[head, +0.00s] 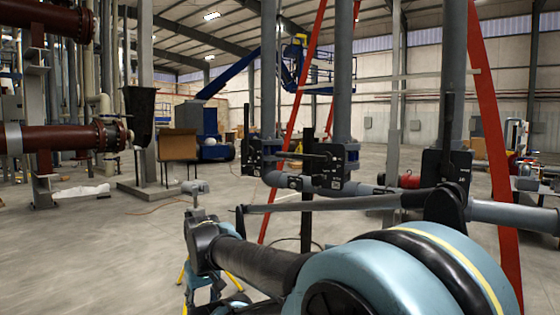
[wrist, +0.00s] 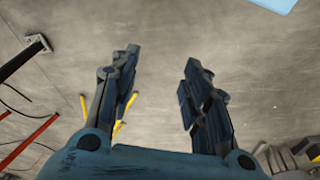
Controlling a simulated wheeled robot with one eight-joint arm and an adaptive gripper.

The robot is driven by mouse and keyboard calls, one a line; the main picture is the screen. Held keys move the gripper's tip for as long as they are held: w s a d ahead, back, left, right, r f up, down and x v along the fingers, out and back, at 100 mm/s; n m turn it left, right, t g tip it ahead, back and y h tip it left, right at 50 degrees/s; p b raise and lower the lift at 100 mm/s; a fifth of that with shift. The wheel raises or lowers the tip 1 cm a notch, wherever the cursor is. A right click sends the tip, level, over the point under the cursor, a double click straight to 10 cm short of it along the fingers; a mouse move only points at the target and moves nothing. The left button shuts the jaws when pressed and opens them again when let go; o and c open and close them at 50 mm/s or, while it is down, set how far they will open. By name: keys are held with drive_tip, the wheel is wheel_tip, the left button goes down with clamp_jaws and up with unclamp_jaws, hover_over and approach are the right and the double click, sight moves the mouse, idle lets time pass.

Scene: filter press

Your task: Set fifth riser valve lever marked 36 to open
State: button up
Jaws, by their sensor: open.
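Several grey riser pipes in the head view carry black valve bodies with levers. A valve (head: 345,160) in the middle has a lever (head: 308,156) lying level to the left. The valve (head: 458,168) on the right has an upright lever (head: 448,120). In front of them a long grey lever (head: 335,204) lies nearly level, pivoting at a black hub (head: 446,207). The number plates are too small to read, so I cannot tell which is 36. My gripper (wrist: 162,57) is open and empty above bare floor in the wrist view. No lever is between its fingers.
A grey horizontal pipe (head: 515,215) runs at the right. Red slanted beams (head: 490,130) stand around the risers. Dark red flanged pipes (head: 70,138) are at left. Open concrete floor (head: 100,240) lies at left. A red bar (wrist: 28,142) shows in the wrist view.

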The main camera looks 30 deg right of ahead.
drive_tip(key=o, duration=1.1)
drive_tip(key=w+d+r, duration=0.1)
drive_tip(key=w+d+r+n+h, duration=0.1)
drive_tip(key=d, duration=0.1)
drive_tip(key=w+d+r+n+h, duration=0.1)
drive_tip(key=d, duration=0.1)
drive_tip(key=shift+w+d+r, duration=0.1)
drive_tip(key=shift+w+r, duration=0.05)
drive_tip(key=shift+r, duration=0.05)
drive_tip(key=shift+c, duration=0.2)
drive_tip(key=n+t+h, duration=0.5)
drive_tip(key=n+h, duration=1)
drive_tip(key=n, duration=0.5)
approach(283, 156)
drive_tip(key=x, duration=0.9)
drive_tip(key=shift+w+d+f, duration=0.1)
drive_tip(key=shift+c, duration=0.6)
drive_tip(key=c, duration=1.2)
